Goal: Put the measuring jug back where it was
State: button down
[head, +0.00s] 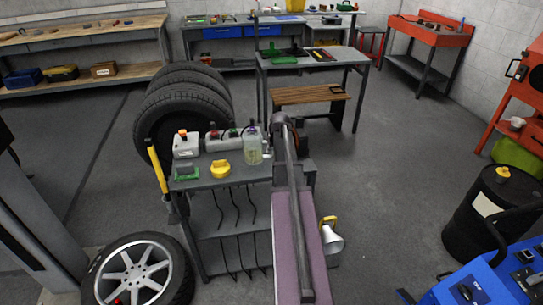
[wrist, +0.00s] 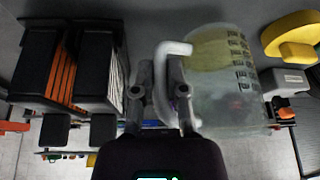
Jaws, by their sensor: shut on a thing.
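The measuring jug (head: 252,146) is translucent with a greenish-yellow tint and dark scale marks. In the head view it is upright at the right part of the grey cart top (head: 235,180); I cannot tell whether it touches the surface. In the wrist view the jug (wrist: 228,85) fills the right of centre, its pale handle (wrist: 172,48) toward my fingers. My gripper (wrist: 158,92) is shut on that handle. In the head view my arm hides the gripper and the cart top just right of the jug.
A white container (head: 186,144), a grey unit (head: 222,141) and a yellow object (head: 220,169) stand left of the jug. A green item (head: 187,173) lies at the cart's left edge. A black object with orange stripes (wrist: 70,62) is close left of my fingers.

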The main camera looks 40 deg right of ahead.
jog(key=shift+w, duration=0.15)
jog(key=shift+w+d+f+b, duration=0.35)
jog(key=shift+w+f+b, duration=0.15)
jog(key=shift+f+b, duration=1.35)
jog(key=shift+f, duration=0.15)
jog(key=c, duration=0.7)
grip_release()
jog(key=shift+r, duration=0.2)
jog(key=p+v, duration=1.1)
jog(key=v, duration=0.1)
